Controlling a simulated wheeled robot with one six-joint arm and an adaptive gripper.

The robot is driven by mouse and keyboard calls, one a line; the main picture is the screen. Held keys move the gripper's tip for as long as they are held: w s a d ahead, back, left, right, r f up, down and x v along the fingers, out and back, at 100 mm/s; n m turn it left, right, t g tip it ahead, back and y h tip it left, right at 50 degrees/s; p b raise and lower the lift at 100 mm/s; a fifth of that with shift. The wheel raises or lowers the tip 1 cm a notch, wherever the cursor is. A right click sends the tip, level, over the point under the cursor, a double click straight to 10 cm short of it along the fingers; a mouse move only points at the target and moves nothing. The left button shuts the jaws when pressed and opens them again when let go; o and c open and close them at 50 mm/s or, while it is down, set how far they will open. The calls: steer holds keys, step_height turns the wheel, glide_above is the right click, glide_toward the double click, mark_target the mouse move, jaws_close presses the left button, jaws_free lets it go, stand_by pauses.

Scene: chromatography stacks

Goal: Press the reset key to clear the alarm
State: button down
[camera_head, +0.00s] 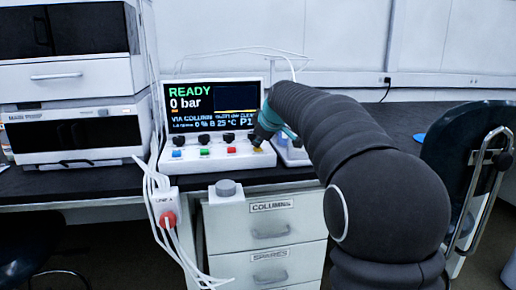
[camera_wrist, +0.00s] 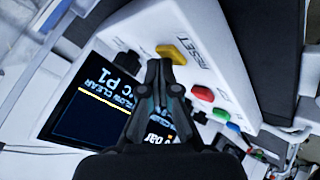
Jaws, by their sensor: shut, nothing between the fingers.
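The yellow reset key (camera_wrist: 172,54) is on the white sloped control panel (camera_wrist: 218,62), beside the printed word RESET. My gripper (camera_wrist: 158,66) is shut and empty, with its fingertips right at the near edge of the key. I cannot tell whether they touch it. In the head view, my gripper (camera_head: 261,134) is just above the yellow key (camera_head: 257,148) at the right end of the panel. The display (camera_head: 212,105) above the panel reads READY and 0 bar in the head view; the gripper covers part of it in the wrist view.
Red (camera_head: 231,150), green (camera_head: 204,152) and blue (camera_head: 177,154) keys sit left of the yellow one, with black knobs above. A red knob (camera_head: 168,219) on a white box and a grey button (camera_head: 226,188) are in front. A dark chair (camera_head: 462,165) stands right.

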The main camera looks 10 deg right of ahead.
steer(key=shift+r+p, duration=0.75)
steer(key=shift+r, duration=0.15)
steer(key=shift+r+p, duration=1.95)
steer(key=shift+r, duration=0.6)
steer(key=s+f+m+g, duration=0.1)
steer(key=s+f+m, duration=0.2)
steer(key=s, duration=1.1)
steer(key=s+f+m+g+h, duration=0.1)
steer(key=s+f+m, duration=0.3)
steer(key=s+f, duration=0.5)
steer(key=s+f+m+g+h, duration=0.1)
steer(key=s+f+m, duration=0.3)
steer(key=s, duration=1.6)
step_height(320, 180, down, 2)
steer(key=shift+s+f, duration=0.1)
steer(key=shift+s, duration=0.3)
